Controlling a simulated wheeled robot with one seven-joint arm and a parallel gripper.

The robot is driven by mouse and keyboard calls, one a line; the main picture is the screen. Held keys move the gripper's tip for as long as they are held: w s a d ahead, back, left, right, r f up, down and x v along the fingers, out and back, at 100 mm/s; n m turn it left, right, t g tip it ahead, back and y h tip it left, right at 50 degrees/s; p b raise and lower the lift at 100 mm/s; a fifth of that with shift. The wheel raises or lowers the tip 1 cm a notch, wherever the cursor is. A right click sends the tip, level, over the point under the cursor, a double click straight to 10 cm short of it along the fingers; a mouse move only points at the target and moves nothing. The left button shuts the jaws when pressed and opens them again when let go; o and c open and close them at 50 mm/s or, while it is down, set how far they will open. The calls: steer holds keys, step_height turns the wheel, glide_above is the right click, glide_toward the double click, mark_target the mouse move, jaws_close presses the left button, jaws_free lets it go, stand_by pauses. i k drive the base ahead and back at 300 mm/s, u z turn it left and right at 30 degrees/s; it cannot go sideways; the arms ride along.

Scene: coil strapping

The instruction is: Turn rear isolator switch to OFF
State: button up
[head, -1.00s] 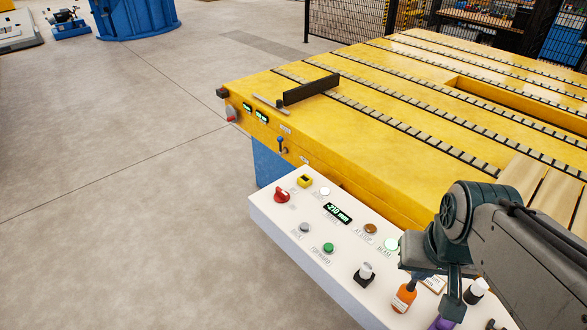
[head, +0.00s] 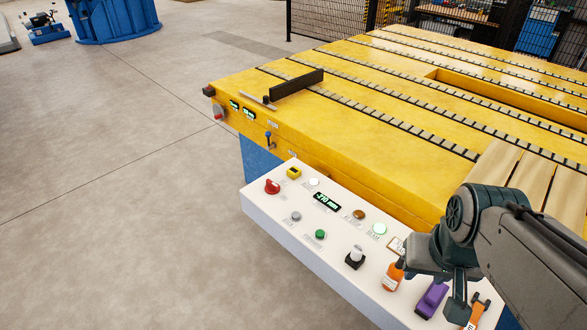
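A red and grey rotary knob (head: 217,111) sits on the near left end of the yellow machine. A red rotary switch (head: 272,187) sits at the left end of the white control panel (head: 268,210). I cannot read which of them is labelled as the rear isolator, nor their exact positions. My gripper (head: 457,312) points down over the right end of the panel, well to the right of both red controls. Its fingers are seen edge-on and partly hidden by the wrist, so their opening is unclear.
The panel carries a yellow-based button (head: 294,173), a display (head: 327,202), a green button (head: 320,235) and a black-and-white knob (head: 355,257). An orange bottle (head: 393,276), a purple object (head: 432,300) and an orange-handled tool (head: 476,314) lie near my gripper.

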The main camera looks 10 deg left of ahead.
mark_target(271, 188)
steer(key=z, duration=0.5)
steer(key=k, duration=1.1)
steer(key=u, duration=0.2)
steer(key=i, duration=0.65)
steer(key=u, duration=1.1)
steer(key=i, duration=1.35)
steer(key=z, duration=0.1)
